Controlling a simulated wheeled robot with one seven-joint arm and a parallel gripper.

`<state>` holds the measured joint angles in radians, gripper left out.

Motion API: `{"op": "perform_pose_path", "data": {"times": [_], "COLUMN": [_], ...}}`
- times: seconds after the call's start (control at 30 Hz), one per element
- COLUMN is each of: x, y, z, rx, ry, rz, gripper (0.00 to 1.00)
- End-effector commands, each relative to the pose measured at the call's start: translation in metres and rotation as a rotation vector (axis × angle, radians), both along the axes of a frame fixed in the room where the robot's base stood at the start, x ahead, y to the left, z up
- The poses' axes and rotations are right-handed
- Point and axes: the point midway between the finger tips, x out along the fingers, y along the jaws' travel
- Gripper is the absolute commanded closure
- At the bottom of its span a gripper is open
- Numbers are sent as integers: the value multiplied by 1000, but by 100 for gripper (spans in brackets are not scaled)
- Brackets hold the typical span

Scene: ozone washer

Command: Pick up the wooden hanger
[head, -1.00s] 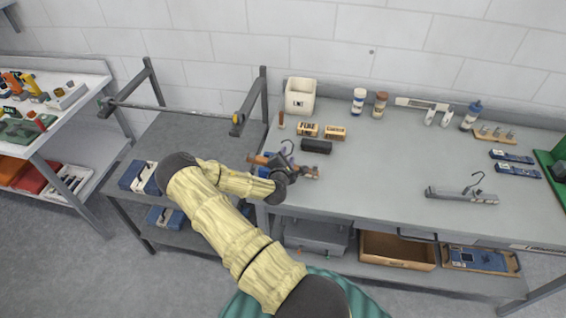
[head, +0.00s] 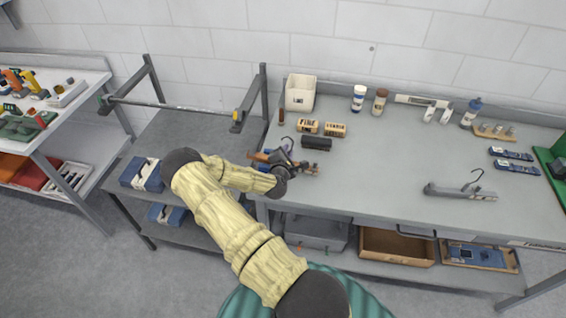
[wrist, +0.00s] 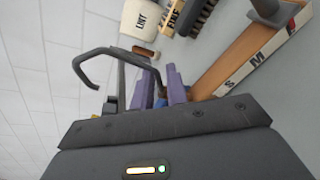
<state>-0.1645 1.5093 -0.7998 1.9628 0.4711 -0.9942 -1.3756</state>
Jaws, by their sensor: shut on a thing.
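The wooden hanger (head: 259,157) is at the left part of the grey workbench, an orange-brown bar with a dark hook. My gripper (head: 287,162) is over its middle, hiding that part; the bar's ends show on both sides. In the wrist view my purple fingers (wrist: 160,88) are close together, shut on the hanger. The wooden bar (wrist: 235,63) with a pale lettered strip runs to the upper right, and the dark hook curves to the left. I cannot tell whether the bar touches the bench.
Behind the hanger are a dark brush (head: 316,143), two small labelled blocks (head: 335,129) and a cream bin (head: 300,93). A grey hanger (head: 460,192) lies at the right. The bench (head: 385,165) between is clear. A rail frame (head: 262,90) stands at left.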

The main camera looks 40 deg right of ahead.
Motion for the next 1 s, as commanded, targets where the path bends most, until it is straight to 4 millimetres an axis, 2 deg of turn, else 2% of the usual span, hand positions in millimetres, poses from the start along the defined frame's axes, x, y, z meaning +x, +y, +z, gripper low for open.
{"op": "perform_pose_path", "data": {"times": [0.23,0.37,0.8,1.0], "x": [0,1,1,0], "y": [0,0,0,0], "z": [1,10,88,101], "rx": [-1,-1,-1,1], "ry": [-2,-2,-2,-1], "rz": [0,0,0,0], "gripper": [100,100,100,100]}}
